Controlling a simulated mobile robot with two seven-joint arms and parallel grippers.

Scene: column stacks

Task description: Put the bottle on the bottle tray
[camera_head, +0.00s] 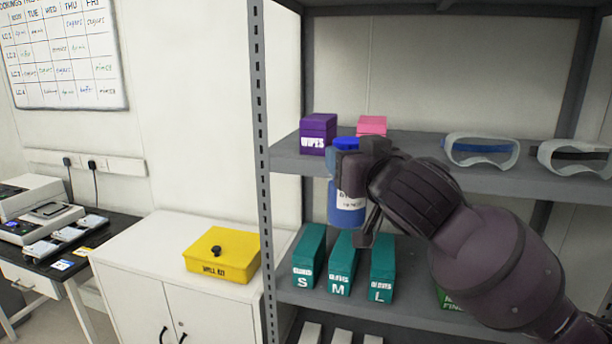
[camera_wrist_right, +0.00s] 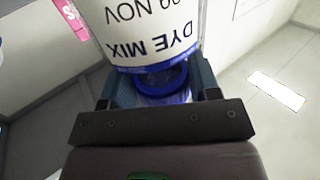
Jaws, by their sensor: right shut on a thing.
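The bottle (camera_head: 343,209) is blue with a blue cap and a white label. It is upright in the head view, in front of the shelf rack. In the right wrist view the bottle (camera_wrist_right: 150,40) fills the top middle, its label reading "DYE MIX". My right gripper (camera_wrist_right: 160,88) is shut on it, one finger on each side. In the head view my right gripper (camera_head: 353,178) reaches in from the right and hides part of the bottle. I cannot make out a bottle tray in either view. My left gripper is not in view.
A purple wipes box (camera_head: 318,134), a pink box (camera_head: 371,126) and goggles (camera_head: 482,149) stand on the upper shelf. Teal boxes (camera_head: 341,268) marked S, M and L stand below. A yellow box (camera_head: 222,256) sits on a white cabinet (camera_head: 150,250), whose top is otherwise clear.

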